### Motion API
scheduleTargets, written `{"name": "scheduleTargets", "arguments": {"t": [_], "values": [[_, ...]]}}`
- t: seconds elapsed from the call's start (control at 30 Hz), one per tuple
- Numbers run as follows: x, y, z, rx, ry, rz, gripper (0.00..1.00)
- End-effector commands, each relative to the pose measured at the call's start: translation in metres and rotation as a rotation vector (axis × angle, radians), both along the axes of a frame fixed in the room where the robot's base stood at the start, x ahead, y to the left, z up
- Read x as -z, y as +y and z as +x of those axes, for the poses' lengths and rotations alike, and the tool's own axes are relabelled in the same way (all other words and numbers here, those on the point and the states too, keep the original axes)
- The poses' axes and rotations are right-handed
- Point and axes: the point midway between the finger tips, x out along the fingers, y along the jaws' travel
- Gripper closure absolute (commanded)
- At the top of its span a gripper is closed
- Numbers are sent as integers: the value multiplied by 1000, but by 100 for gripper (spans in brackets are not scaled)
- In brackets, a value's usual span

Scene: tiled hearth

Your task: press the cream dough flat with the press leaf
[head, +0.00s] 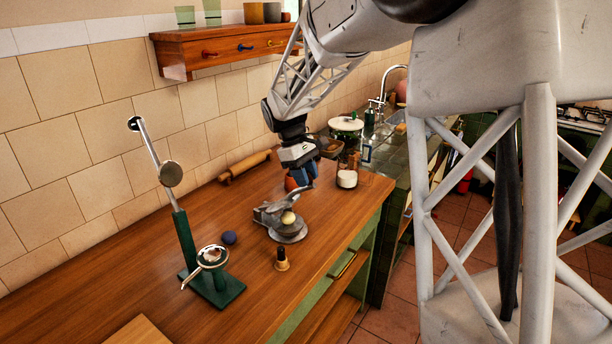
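A grey metal press (288,237) stands on the wooden counter, its round base flat on the wood. The cream dough (288,217) is a small pale ball at the press. The press leaf (267,214) appears raised at the left of the dough, with a grey handle reaching up to the right. My gripper (307,182) has blue fingers pointing down, above and slightly right of the press, apparently apart from it. The fingers are small here and their gap is unclear. I see nothing held between them.
A green stand with a lever arm (186,240) rises at the left. A dark blue ball (229,237) and a wooden-topped stamp (282,261) lie near the press. A rolling pin (245,166), a white-filled jar (347,178) and a reddish object (291,184) are behind.

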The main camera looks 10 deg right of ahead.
Motion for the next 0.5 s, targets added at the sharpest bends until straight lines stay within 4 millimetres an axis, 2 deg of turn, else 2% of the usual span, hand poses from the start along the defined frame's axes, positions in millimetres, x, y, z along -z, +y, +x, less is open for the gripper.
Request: {"name": "scheduleTargets", "arguments": {"t": [0.03,0.1,0.5], "values": [[0,0,0,0,0,0,92],[0,0,0,0,0,0,100],[11,-8,-8,-1,-43,45,100]]}}
